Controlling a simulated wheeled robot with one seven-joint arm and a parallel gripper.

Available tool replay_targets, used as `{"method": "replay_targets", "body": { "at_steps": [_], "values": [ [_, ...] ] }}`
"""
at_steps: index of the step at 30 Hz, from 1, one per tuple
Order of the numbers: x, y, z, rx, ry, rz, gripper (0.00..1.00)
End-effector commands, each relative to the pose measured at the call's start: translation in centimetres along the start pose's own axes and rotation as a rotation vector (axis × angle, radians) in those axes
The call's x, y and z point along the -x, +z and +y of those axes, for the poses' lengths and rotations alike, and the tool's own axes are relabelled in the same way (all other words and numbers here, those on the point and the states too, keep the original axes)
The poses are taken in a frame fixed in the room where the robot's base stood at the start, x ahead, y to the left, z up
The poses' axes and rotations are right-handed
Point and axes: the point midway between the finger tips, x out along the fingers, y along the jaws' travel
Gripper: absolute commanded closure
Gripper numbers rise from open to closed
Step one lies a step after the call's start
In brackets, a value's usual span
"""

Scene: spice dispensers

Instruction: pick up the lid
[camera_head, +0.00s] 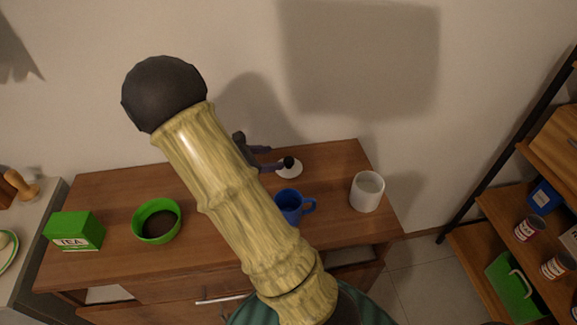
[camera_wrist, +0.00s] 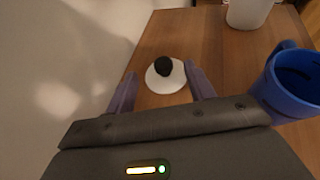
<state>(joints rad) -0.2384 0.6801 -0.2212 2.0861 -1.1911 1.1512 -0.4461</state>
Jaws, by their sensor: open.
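The lid (camera_wrist: 158,84) is a small white disc with a round dark knob. It lies on the wooden cabinet top near the back edge, and it also shows in the head view (camera_head: 291,172). My gripper (camera_wrist: 160,78) is open, with its two fingers on either side of the lid in the wrist view. In the head view my gripper (camera_head: 277,160) is close to the lid, partly hidden behind my bamboo-patterned arm. I cannot tell the exact height of the fingers above the top.
A blue mug (camera_head: 289,206) stands just in front of the lid, close to my gripper's right in the wrist view. A white cup (camera_head: 367,191) stands further right. A green bowl (camera_head: 157,221) and green tea box (camera_head: 75,231) are at left. The wall is close behind.

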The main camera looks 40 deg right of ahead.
Motion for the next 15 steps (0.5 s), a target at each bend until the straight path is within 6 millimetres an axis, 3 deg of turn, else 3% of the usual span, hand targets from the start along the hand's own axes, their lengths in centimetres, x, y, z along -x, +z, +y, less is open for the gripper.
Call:
{"method": "replay_targets", "body": {
  "at_steps": [6, 15],
  "values": [
    [-3.4, 0.0, -0.1, 0.000, -0.003, -0.001, 0.46],
    [-3.9, 0.0, 0.0, 0.000, -0.001, 0.000, 0.46]
  ]
}}
